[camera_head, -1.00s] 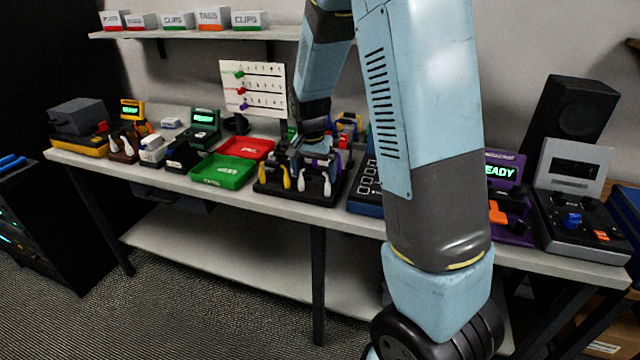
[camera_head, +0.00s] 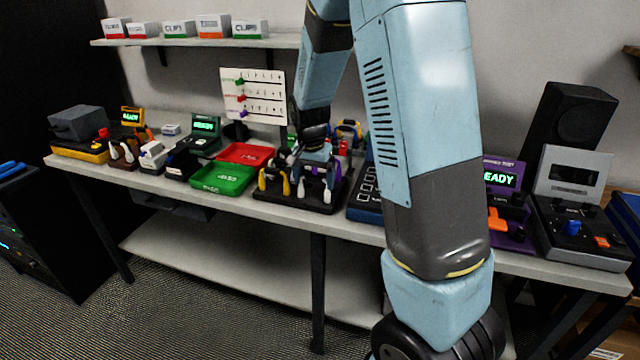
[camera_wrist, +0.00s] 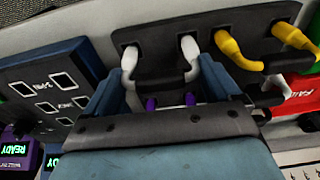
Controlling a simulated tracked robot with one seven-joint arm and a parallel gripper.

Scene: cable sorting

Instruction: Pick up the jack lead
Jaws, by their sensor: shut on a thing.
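A lead with two white ends (camera_wrist: 190,49) and purple bits sits at a black rack (camera_wrist: 160,62) in the wrist view. I cannot read which lead is the jack lead. My gripper (camera_wrist: 165,85) has a blue finger on each side of this lead and is shut on it. The white ends still overlap the rack, so I cannot tell whether the lead is clear of it. In the head view, my gripper (camera_head: 314,160) is over the rack, and the white ends (camera_head: 328,192) hang at its front. Part of the lead is hidden behind the gripper.
Yellow lead ends (camera_wrist: 228,45) are close beside the white ones on the same rack. A green tray (camera_head: 222,178) and a red tray (camera_head: 246,152) lie left of the rack. A blue socket panel (camera_head: 364,197) stands close on its right.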

